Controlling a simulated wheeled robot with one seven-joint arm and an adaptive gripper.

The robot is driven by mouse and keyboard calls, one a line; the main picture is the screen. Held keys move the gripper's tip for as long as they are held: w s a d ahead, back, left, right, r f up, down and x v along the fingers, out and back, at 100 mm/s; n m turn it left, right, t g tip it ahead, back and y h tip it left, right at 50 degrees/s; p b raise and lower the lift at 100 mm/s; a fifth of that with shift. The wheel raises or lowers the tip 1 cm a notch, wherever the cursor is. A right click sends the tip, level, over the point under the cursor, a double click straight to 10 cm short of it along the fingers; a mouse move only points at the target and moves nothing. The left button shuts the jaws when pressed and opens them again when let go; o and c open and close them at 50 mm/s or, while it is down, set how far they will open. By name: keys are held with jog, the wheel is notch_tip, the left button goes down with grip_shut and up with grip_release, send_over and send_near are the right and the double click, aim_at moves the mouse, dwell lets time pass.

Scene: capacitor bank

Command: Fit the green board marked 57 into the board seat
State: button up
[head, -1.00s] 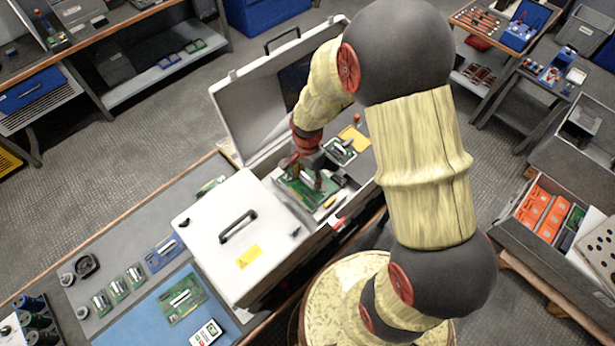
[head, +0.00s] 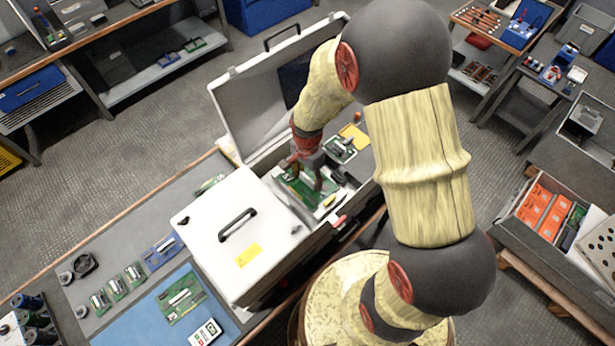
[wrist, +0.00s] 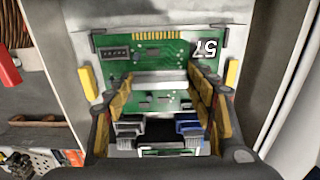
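The green board marked 57 (wrist: 150,49) lies in the open case, its number upside down in the wrist view. It shows between and below my fingers in the head view (head: 296,188). A pale bar crosses its middle. The board seat appears to be the grey bay around the board, with a yellow tab (wrist: 232,72) at each side; the fit at the edges is too small to judge. My gripper (wrist: 167,82) is over the board, its fingers spread apart at either side of the pale bar. Contact with the bar cannot be told. It also shows in the head view (head: 304,180).
The case's raised lid (head: 245,100) stands behind my gripper. A white panel with a black handle (head: 232,235) is at its left. Another green board (head: 182,298) lies on a blue mat. Dark and blue connectors (wrist: 188,127) sit below the board in the wrist view.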

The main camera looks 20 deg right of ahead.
jog(key=o, duration=0.4)
notch_tip(320, 180, up, 12)
dwell(0.7)
jog(key=s+r+n+t+b, duration=0.2)
jog(key=s+n+b, duration=0.2)
jog(key=s, duration=0.1)
jog(key=s+r+n+t+b, duration=0.1)
jog(key=s+r+n+b, duration=0.2)
jog(key=s+n+b, duration=0.2)
jog(key=s+r+n+t+b, duration=0.2)
jog(key=s+r+n+b, duration=0.1)
jog(key=s, duration=0.3)
jog(key=shift+s+d+n+t+b, duration=0.15)
jog(key=shift+s+n+t+b, duration=0.15)
jog(key=shift+n+b, duration=0.5)
